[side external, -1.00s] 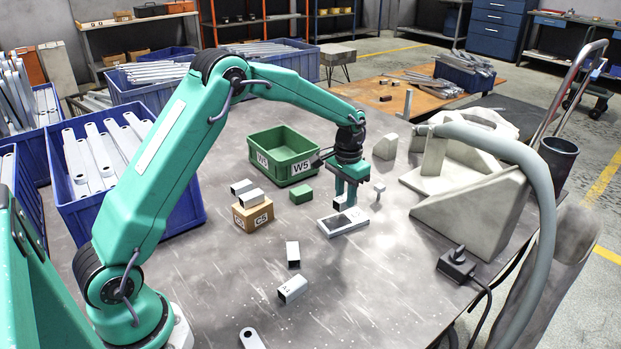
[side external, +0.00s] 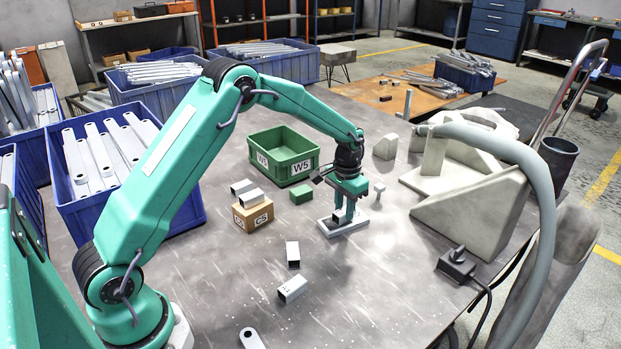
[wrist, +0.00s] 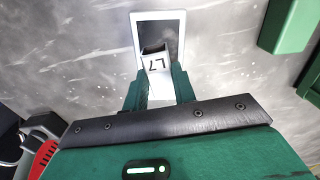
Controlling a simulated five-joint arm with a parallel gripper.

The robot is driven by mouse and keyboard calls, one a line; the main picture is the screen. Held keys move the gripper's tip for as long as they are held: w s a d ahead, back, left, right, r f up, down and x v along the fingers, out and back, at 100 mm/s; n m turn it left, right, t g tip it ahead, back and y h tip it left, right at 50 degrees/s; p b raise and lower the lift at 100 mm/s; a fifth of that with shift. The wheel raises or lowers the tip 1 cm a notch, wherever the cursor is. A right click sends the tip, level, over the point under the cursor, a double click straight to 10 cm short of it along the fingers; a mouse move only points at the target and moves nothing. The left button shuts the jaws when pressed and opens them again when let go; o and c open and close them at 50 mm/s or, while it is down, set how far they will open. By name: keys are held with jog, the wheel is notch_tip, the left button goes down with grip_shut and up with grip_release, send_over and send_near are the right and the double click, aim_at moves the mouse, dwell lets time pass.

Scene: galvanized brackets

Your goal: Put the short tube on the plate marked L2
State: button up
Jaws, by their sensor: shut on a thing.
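A flat white plate with a dark middle (side external: 354,222) lies on the grey table; it also shows in the wrist view (wrist: 139,22). My gripper (side external: 341,219) points down over this plate. It is shut on a short pale tube (wrist: 156,63), which shows between the fingers in the wrist view (wrist: 159,85). The tube has a dark open end and a mark that looks like L7. I cannot tell whether the tube touches the plate. No mark on the plate is readable.
A green block (side external: 301,195) and a green bin marked W5 (side external: 294,167) stand to the left. Two tubes rest on a cardboard box (side external: 255,217). Two more tubes (side external: 292,254) (side external: 293,289) lie on the table. A small pale piece (side external: 379,188) stands to the right.

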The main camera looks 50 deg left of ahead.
aim_at(344, 211)
jog(key=o, duration=1)
jog(key=shift+r, duration=0.1)
notch_tip(344, 211, up, 12)
jog(key=shift+r, duration=0.15)
dwell(0.5)
